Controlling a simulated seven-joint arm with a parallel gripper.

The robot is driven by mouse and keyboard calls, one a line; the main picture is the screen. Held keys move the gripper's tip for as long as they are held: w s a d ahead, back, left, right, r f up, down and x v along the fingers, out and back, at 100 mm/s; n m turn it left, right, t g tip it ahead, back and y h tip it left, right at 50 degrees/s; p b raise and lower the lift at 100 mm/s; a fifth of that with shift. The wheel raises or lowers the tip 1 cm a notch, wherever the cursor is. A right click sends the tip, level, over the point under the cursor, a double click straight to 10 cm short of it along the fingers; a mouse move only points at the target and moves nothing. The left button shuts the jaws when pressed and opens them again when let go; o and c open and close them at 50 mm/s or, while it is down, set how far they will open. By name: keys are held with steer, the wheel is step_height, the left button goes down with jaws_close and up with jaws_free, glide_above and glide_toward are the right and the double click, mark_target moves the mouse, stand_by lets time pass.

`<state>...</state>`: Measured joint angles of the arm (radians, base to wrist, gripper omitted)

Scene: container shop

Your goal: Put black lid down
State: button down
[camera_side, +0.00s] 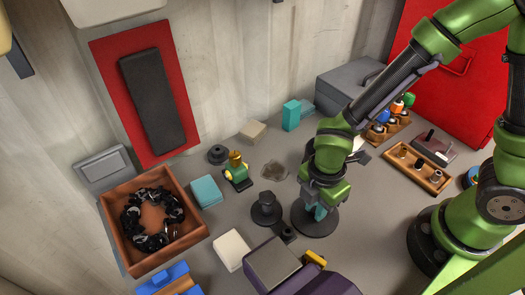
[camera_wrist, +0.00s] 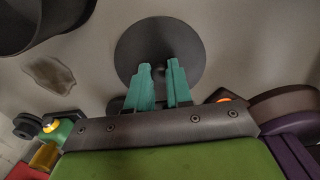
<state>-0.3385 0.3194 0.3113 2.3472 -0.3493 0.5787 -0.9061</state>
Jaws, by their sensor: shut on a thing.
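My gripper (camera_side: 320,212) points down with teal fingers, shut on the black lid. The black lid (camera_side: 328,225) is a wide, flat, dark disc below the fingers in the side view. In the wrist view the lid (camera_wrist: 145,45) shows as a dark round disc just beyond the fingertips (camera_wrist: 163,72). The fingers hide the part that they hold. The disc looks roughly level and close to the grey table; I cannot tell whether it touches. A smaller dark disc with a raised knob (camera_side: 266,207) stands just left of it in the side view.
A purple machine (camera_side: 315,280) and a small dark part (camera_side: 285,231) are in front. A green-yellow piece (camera_side: 237,172), teal block (camera_side: 206,191) and wooden box (camera_side: 118,230) lie left. A wooden rack (camera_side: 418,170) is right. Bare table with a stain (camera_side: 275,171) lies behind.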

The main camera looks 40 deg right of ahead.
steer(key=shift+f, duration=0.15)
steer(key=c, duration=1)
jaws_free()
step_height(320, 180, up, 12)
steer(key=d+r+m+t, duration=0.2)
steer(key=d+r+m, duration=0.1)
steer(key=m, duration=0.4)
steer(key=d+r+m+t+y, duration=0.1)
steer(key=d+r+m+t, duration=0.1)
steer(key=d+r+m, duration=0.2)
steer(key=d+r+m+t+y, duration=0.1)
steer(key=d+r+m+t, duration=0.2)
steer(key=d+m, duration=0.3)
steer(key=shift+d+r+m, duration=0.15)
steer(key=shift+r+m, duration=0.1)
steer(key=shift+m, duration=0.6)
steer(key=shift+d+r+m, duration=0.1)
steer(key=shift+r+m, duration=0.15)
steer(key=shift+m, duration=0.65)
steer(key=shift+d+r+m, duration=0.15)
steer(key=shift+r+m, duration=0.1)
steer(key=shift+m, duration=0.6)
